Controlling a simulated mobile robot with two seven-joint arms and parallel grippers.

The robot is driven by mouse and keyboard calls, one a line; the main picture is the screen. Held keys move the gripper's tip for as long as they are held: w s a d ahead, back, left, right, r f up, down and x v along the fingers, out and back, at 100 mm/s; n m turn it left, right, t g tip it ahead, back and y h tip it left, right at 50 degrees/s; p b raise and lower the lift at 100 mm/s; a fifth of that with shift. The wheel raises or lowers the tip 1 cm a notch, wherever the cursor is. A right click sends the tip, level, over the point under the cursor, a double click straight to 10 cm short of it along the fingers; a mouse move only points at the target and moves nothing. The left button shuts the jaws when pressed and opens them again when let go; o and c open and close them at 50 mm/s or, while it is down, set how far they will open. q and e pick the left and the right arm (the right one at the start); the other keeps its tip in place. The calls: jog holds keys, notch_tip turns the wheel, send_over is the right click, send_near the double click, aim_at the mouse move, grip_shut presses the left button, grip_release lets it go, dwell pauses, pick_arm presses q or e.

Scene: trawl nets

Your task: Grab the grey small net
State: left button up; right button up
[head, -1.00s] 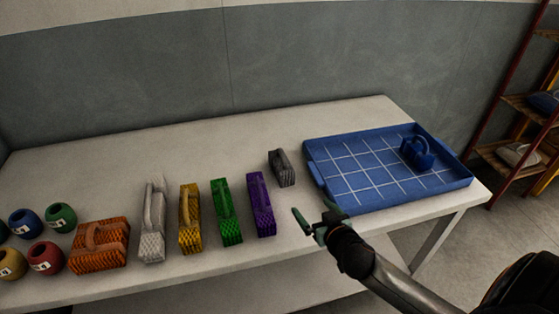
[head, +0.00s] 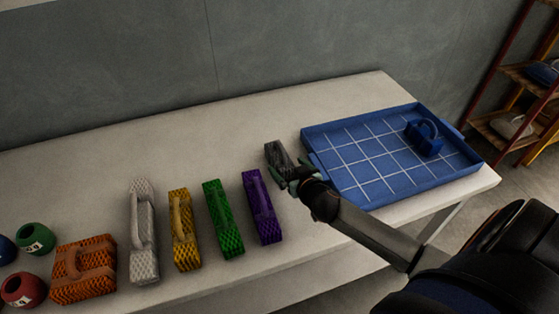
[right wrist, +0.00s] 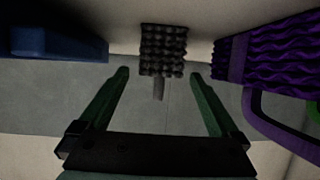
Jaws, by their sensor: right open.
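The small grey net (head: 276,153) stands on the table just left of the blue tray, partly hidden behind my right gripper in the head view. My right gripper (head: 286,178) is open at the net's near side. In the right wrist view the grey net (right wrist: 163,48) lies ahead, centred between the two green fingers of the gripper (right wrist: 159,75). The fingers are spread apart with nothing held between them. The net's handle shows as a short dark bar below its knotted body. My left gripper is not in view.
A purple net (head: 261,207) stands close left of my right gripper. The blue tray (head: 310,141) at right holds a small blue net (head: 424,138). The table's back is clear.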

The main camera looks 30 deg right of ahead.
aim_at(280, 158)
jog(key=shift+x, duration=3.2)
jog(key=shift+w+r, duration=0.1)
jog(key=shift+r, duration=0.1)
jog(key=c, duration=1.5)
jog(key=shift+c, duration=0.2)
